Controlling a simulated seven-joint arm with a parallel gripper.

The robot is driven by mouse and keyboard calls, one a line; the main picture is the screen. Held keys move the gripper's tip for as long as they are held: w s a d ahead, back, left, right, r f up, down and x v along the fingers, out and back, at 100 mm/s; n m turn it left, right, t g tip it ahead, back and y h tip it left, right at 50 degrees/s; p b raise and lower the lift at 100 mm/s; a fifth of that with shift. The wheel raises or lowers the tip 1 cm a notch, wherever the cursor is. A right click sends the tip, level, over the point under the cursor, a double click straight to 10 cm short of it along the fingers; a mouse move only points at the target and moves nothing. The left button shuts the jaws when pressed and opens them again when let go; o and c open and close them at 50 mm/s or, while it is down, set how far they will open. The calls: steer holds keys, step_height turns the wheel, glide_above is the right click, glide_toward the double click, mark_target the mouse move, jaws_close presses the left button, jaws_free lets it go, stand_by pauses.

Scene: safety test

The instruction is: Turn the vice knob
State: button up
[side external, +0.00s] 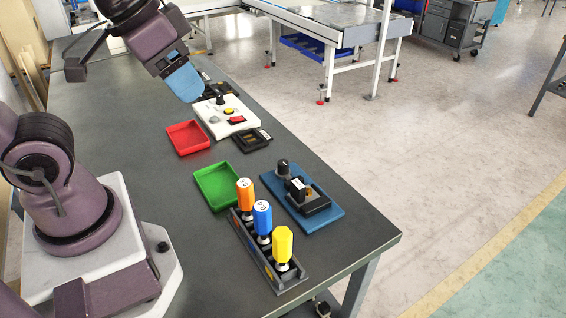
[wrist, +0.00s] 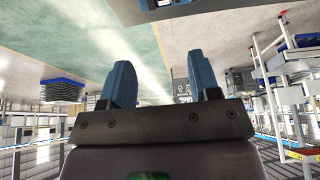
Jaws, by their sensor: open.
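A blue base plate (side external: 328,212) lies on the right part of the bench and carries a black vice (side external: 316,203). A dark round knob (side external: 282,166) stands upright at its far end. A small black block with a white-marked top (side external: 297,187) sits at the vice; whether it is clamped I cannot tell. My gripper (side external: 187,84) is raised above the far part of the bench, well away from the vice. In the wrist view my gripper (wrist: 160,78) shows two blue fingers apart with nothing between them. The vice does not show in the wrist view.
A rack (side external: 262,262) with orange, blue and yellow-handled tools stands at the near edge. A green tray (side external: 218,185) and a red tray (side external: 187,138) lie behind. A white button box (side external: 213,128) and a small black tray (side external: 251,139) lie below my gripper.

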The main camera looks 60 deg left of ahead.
steer(key=w+a+f+n+g, duration=0.1)
steer(key=w+f+n+g, duration=0.2)
steer(key=w+f, duration=0.35)
steer(key=n+g, duration=0.2)
steer(key=n, duration=1.6)
glide_toward(283, 162)
step_height(283, 162, down, 11)
steer(key=shift+s+f, duration=0.1)
steer(key=c, duration=0.9)
